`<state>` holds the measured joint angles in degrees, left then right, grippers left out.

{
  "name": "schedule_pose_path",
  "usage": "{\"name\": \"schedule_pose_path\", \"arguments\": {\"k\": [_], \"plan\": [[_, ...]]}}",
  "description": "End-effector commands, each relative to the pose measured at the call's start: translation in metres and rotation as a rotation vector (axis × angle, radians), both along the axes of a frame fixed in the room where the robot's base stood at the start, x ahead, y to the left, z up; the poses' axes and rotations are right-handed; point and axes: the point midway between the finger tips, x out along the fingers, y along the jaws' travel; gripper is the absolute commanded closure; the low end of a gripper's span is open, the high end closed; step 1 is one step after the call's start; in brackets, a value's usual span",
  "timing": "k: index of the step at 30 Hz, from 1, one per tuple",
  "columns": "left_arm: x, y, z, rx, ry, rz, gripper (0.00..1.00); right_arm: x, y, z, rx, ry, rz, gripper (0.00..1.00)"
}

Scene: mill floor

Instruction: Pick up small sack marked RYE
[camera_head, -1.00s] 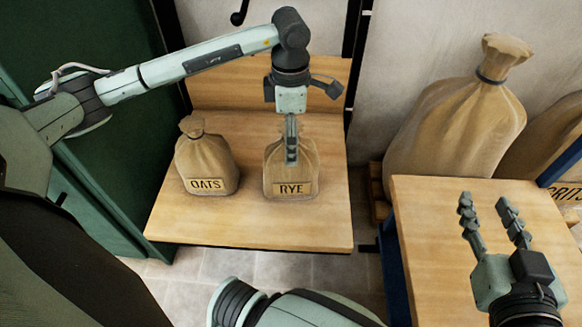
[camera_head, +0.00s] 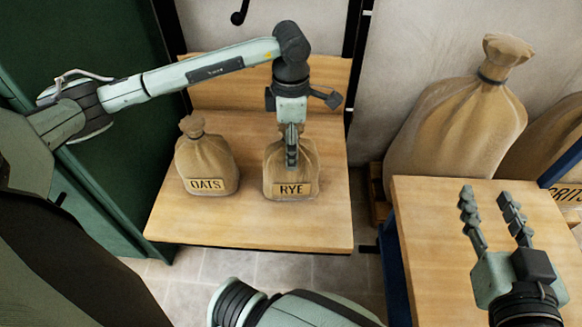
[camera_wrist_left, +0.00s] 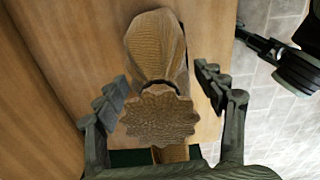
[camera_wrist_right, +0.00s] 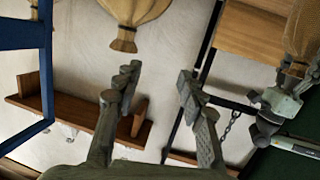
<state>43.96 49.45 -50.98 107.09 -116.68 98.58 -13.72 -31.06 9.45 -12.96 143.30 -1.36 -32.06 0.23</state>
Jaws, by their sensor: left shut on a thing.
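The small tan sack marked RYE (camera_head: 276,174) stands upright on the wooden table at the left. My left gripper (camera_head: 291,152) comes down over its top and is shut on it, with the near finger covering the front of the neck. In the left wrist view, the sack's frilled top (camera_wrist_left: 160,118) lies between the two fingers (camera_wrist_left: 160,95). The sack still appears to rest on the table. My right gripper (camera_head: 497,218) is open and empty above the right-hand table, and its spread fingers (camera_wrist_right: 156,82) show in the right wrist view.
A similar sack marked OATS (camera_head: 207,167) stands left of the RYE sack on the same wooden table (camera_head: 315,228). Large sacks (camera_head: 450,130) stand at the back right, behind the right-hand table (camera_head: 425,235). A green panel (camera_head: 110,130) borders the left side.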

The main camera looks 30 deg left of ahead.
Motion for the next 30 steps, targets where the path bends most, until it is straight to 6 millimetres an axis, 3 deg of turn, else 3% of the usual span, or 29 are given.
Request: {"name": "schedule_pose_path", "arguments": {"k": [11,24,30], "plan": [[0.002,0.000,0.007,-0.002,-0.006,0.000,0.90,0.000,0.000,0.000,-0.001,0.004,0.000,0.60],[0.002,0.000,0.077,-0.001,-0.008,0.000,0.90,-0.006,-0.019,-0.030,-0.064,0.147,-0.034,0.60],[0.002,-0.001,0.099,-0.002,-0.007,-0.028,0.90,-0.009,-0.025,-0.038,-0.081,0.187,-0.044,0.60]]}}
